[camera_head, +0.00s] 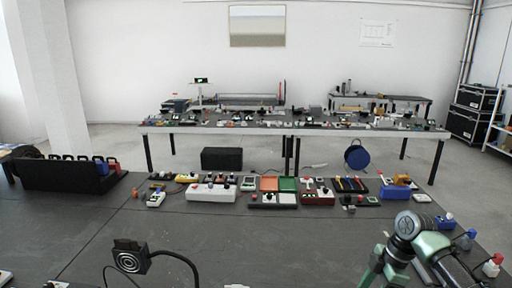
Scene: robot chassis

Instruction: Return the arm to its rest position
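A green and silver arm section (408,228), which looks like my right arm, shows at the lower right of the head view. It has a rounded silver joint at the top, and green links run down from it to the bottom edge. No gripper fingers show on it. My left arm and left gripper are not in the view.
The dark near table (230,240) is mostly bare in the middle. Along its far edge stand a white box with knobs (211,192), red and green trays (287,184) and other small devices. A black rack (68,174) stands left; a black gooseneck device (130,256) stands in front.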

